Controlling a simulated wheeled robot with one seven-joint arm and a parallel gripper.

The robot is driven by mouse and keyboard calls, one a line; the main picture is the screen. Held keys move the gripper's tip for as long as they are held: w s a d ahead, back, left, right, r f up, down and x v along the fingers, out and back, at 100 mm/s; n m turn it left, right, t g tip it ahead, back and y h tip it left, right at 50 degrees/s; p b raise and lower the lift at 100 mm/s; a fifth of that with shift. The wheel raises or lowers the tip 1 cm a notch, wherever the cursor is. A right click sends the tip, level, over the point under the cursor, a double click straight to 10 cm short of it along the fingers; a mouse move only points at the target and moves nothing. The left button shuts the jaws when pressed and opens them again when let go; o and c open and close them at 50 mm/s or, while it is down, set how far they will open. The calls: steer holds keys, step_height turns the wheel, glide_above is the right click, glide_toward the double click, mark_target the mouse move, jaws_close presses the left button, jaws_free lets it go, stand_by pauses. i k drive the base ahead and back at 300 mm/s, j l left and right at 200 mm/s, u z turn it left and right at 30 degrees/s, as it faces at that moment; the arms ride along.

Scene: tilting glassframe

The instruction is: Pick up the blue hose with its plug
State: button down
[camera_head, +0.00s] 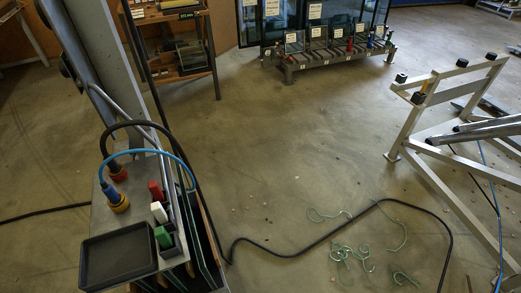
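The blue hose (150,152) arches over the top of a grey stand at the lower left. Its left end runs down to a blue plug (110,192), which sits at a yellow collar (120,205) on the stand. The hose's right end drops down on the right side of the stand, where its lower run is hard to make out. A black hose (140,123) arches just behind it, with its own end at a red collar (118,175). My gripper is not in this view, and nothing is seen touching the blue hose.
A black tray (118,257) and red (156,190), white (159,212) and green (163,237) blocks are on the stand. A black cable (330,232) and green cords (350,252) lie on the floor. A metal frame (425,165) stands right. The middle floor is clear.

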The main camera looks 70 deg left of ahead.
mark_target(112, 194)
steer(key=u, duration=3.05)
steer(key=i+j, duration=0.1)
steer(key=j, duration=0.6)
steer(key=j+z, duration=0.2)
steer(key=z, duration=0.2)
steer(key=i+j+z, duration=0.1)
steer(key=z, duration=0.3)
steer(key=j+z, duration=0.4)
steer(key=l+z, duration=0.1)
steer(key=z, duration=0.45)
